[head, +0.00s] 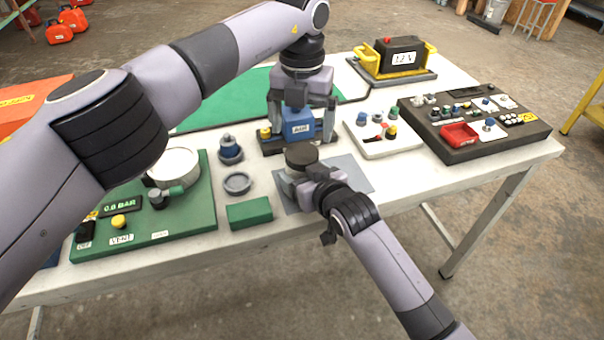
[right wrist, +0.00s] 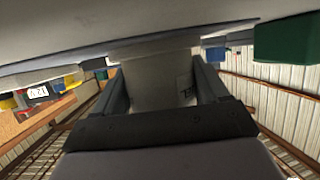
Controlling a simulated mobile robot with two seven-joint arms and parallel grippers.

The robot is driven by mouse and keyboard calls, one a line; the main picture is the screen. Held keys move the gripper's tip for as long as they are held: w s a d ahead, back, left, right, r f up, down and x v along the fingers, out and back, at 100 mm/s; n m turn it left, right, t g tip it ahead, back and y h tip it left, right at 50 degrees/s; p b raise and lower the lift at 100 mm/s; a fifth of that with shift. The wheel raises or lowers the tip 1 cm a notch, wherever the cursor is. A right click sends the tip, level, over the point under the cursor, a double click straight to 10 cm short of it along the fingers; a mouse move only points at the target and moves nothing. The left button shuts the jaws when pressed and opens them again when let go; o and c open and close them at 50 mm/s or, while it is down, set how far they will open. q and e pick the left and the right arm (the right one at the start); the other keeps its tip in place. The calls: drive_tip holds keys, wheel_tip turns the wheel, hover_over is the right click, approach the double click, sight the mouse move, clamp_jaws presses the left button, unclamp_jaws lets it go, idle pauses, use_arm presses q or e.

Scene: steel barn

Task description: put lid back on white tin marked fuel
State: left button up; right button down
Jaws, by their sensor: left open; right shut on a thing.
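The white tin (head: 288,186) is on or just above a flat grey mat, mostly hidden by my right gripper (head: 309,186). A dark round top shows above it; I cannot tell whether it is an opening or a cover. In the right wrist view, my right gripper is shut on the pale tin (right wrist: 160,82), with part of a label visible. A round grey dish-like piece (head: 237,183), possibly the lid, lies on the table left of the tin.
A green gauge board (head: 195,222), a green block (head: 250,213) and a blue-grey knob piece (head: 230,150) stand to the left. A white switch panel (head: 390,148), a black control board (head: 455,145) and a yellow-framed battery (head: 400,57) stand to the right. The grey mat (head: 350,170) has bare room.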

sight(302, 153)
use_arm(q)
drive_tip(key=shift+r+n, duration=1.1)
drive_tip(key=shift+f, duration=4.05)
drive_tip(key=c, duration=1.1)
drive_tip(key=shift+m, duration=1)
drive_tip(key=o, duration=1.3)
